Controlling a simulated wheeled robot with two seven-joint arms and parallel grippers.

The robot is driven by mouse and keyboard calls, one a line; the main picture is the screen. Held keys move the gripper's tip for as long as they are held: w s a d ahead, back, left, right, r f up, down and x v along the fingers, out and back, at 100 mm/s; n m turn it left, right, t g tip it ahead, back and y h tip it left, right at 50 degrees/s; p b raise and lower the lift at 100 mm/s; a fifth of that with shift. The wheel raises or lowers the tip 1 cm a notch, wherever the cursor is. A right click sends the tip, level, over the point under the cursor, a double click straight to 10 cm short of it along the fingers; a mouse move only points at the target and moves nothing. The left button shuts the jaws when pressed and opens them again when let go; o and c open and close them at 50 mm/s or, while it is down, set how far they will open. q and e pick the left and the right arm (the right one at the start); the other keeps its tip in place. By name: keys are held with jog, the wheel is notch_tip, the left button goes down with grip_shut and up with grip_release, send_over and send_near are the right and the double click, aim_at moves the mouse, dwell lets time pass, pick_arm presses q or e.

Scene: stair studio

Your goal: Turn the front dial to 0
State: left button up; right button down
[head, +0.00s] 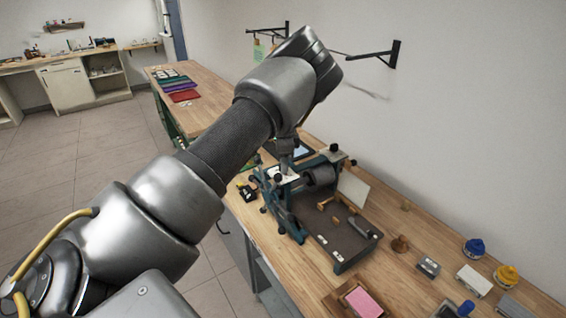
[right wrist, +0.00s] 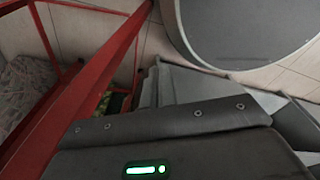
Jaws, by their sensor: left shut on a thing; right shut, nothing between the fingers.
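The teal tabletop press (head: 284,216) with a grey roller (head: 320,174) and a dark flat bed (head: 345,238) stands on the wooden bench. My left arm reaches across the head view from the lower left. My left gripper (head: 285,166) points down at the press's near end post, shut on the front dial there. The dial is small and mostly hidden by the fingers, so its marking cannot be read. A black knob (head: 334,147) tops the far end post. My right gripper's fingers do not show in either view.
On the bench (head: 440,254) lie a pink block in a wooden tray (head: 358,301), a blue-lidded jar (head: 474,247) and a yellow-lidded jar (head: 506,275). A wall bracket (head: 385,53) juts out above. The right wrist view shows a red frame (right wrist: 88,70) close by.

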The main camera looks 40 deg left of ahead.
pick_arm(q)
jog(key=shift+n, duration=1.7)
jog(key=o, duration=1)
notch_tip(320, 180, up, 11)
jog(key=b, duration=0.3)
jog(key=shift+d, duration=0.2)
jog(key=shift+f, duration=0.1)
